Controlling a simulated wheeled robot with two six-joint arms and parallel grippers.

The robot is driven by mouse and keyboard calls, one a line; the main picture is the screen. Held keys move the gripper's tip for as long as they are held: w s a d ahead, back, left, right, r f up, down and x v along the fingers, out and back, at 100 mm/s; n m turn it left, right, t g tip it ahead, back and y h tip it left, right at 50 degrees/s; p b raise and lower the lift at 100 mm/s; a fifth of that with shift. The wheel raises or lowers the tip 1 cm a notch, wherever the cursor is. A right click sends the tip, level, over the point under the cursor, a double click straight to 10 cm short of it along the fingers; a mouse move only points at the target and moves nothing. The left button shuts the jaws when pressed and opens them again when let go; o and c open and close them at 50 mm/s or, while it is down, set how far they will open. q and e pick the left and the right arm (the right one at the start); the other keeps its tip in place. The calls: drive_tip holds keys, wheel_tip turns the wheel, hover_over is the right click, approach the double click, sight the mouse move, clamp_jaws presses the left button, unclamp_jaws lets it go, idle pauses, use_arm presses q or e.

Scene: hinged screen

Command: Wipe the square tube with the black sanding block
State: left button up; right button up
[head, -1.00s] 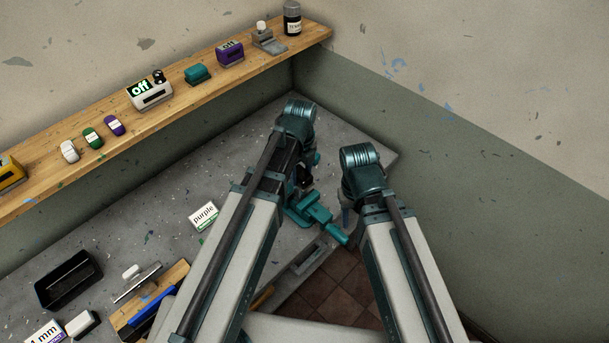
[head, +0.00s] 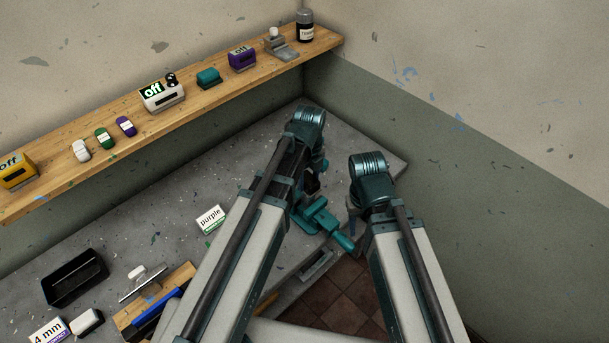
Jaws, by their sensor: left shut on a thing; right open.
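My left gripper (head: 314,178) is over the far right part of the bench, mostly hidden by its own wrist. It is shut on a dark thing, apparently the black sanding block (head: 312,184), of which only a small part shows. A teal vise (head: 318,216) stands just below it at the bench's edge. I cannot make out the square tube; the vise jaws are largely hidden behind my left arm. My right gripper (head: 354,222) is open, pointing down beside the vise's right side, and its fingers barely show.
A wooden shelf (head: 215,105) with several small devices runs along the left wall. A wall closes off the right.

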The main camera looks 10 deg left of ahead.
use_arm(q)
drive_tip(key=shift+s+d, duration=0.6)
drive_tip(key=shift+d, duration=0.25)
drive_tip(key=shift+r, duration=0.15)
wheel_tip(320, 180, up, 6)
drive_tip(key=p, duration=0.6)
wheel_tip(320, 180, up, 3)
drive_tip(key=p, duration=0.3)
